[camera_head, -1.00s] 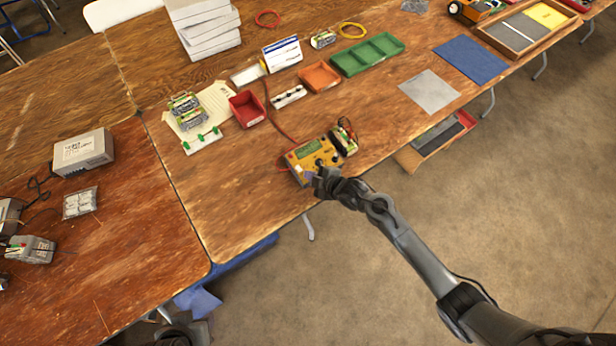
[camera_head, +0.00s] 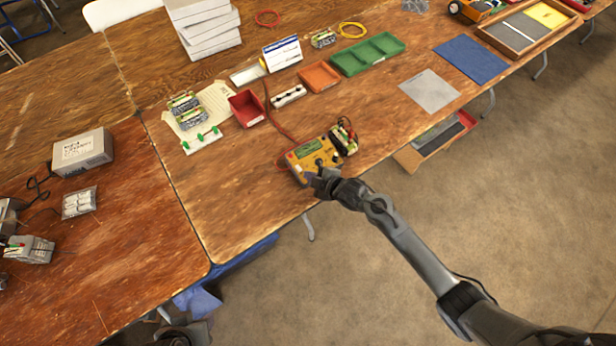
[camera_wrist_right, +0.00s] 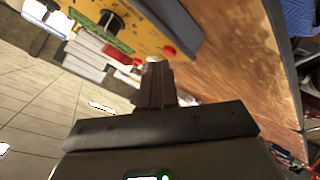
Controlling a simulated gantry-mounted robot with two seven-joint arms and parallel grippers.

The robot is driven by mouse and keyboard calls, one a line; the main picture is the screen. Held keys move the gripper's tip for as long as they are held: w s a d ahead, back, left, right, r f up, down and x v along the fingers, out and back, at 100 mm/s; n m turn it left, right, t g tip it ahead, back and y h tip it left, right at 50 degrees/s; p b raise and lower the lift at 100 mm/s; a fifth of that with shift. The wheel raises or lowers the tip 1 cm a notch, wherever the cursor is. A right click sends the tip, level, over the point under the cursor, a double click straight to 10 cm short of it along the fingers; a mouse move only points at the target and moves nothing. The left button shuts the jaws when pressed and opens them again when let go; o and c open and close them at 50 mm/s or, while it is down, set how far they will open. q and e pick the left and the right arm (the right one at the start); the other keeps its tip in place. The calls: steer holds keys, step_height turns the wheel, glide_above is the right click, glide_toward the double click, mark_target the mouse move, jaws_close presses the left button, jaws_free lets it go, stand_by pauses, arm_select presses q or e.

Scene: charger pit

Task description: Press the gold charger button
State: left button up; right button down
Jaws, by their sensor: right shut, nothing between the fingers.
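The gold charger (camera_head: 314,155) sits near the front edge of the wooden table, with a green label and a dark knob on its face. It also shows in the right wrist view (camera_wrist_right: 147,40), with a black knob (camera_wrist_right: 112,20) and a red button (camera_wrist_right: 169,51). My right gripper (camera_head: 313,176) is at the charger's near side in the head view. In the wrist view its fingers (camera_wrist_right: 156,68) are shut and empty, with their tips close to the red button. I cannot tell whether they touch it.
A battery pack (camera_head: 344,136) stands right beside the charger. A red cable (camera_head: 274,116) runs behind it. A red bin (camera_head: 247,108), an orange tray (camera_head: 320,77) and a green tray (camera_head: 367,54) lie farther back. Bare table lies left of the charger.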

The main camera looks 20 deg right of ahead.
steer(key=shift+f, duration=0.4)
stand_by(0.6)
stand_by(0.3)
steer(key=shift+r+p, duration=0.35)
steer(key=shift+r, duration=0.15)
steer(key=shift+s+r+p, duration=0.1)
steer(key=shift+r+p, duration=0.15)
steer(key=shift+p, duration=0.1)
steer(key=shift+r+p, duration=0.45)
steer(key=shift+r, duration=0.05)
steer(key=r+p, duration=0.2)
steer(key=s+r+p, duration=0.1)
steer(key=r+p, duration=0.1)
steer(key=shift+d, duration=0.1)
stand_by(0.5)
